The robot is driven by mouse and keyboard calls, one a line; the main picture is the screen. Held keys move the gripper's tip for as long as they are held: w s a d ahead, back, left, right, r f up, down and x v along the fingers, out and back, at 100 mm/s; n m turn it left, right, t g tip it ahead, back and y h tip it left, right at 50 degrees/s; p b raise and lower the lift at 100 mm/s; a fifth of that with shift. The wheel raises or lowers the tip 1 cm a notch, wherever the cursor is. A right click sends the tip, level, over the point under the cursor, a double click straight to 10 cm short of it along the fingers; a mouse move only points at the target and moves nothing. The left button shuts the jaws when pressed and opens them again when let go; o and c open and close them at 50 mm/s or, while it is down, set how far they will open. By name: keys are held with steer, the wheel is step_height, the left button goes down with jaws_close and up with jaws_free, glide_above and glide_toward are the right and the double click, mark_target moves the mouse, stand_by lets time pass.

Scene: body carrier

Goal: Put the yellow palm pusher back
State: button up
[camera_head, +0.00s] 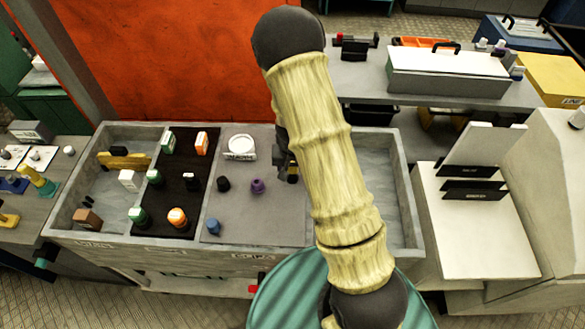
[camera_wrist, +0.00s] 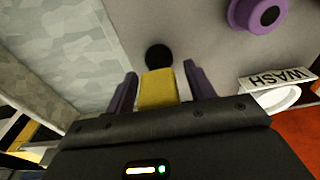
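The yellow palm pusher (camera_wrist: 157,88) shows in the wrist view as a yellow block between my two purple fingertips, with a round black part or shadow (camera_wrist: 158,55) just beyond it. I cannot tell whether the pusher touches the mat.
On the mat are a purple knob (camera_head: 257,186), a black one (camera_head: 223,184), a blue one (camera_head: 213,226) and a white round dish (camera_head: 242,147) by a WASH sign (camera_wrist: 280,80). A black mat (camera_head: 183,207) holds several small items. The right compartment (camera_head: 377,165) looks bare.

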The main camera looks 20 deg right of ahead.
stand_by(0.3)
step_height(320, 180, up, 17)
steer(key=s+b, duration=0.2)
steer(key=shift+s+a+r, duration=0.15)
steer(key=shift+a, duration=0.25)
stand_by(0.5)
steer(key=s+n+t, duration=0.1)
steer(key=s+n, duration=0.2)
steer(key=s, duration=0.9)
steer(key=shift+s+d+r+n, duration=0.15)
steer(key=shift+d+r+n, duration=0.15)
steer(key=shift+d+r, duration=0.1)
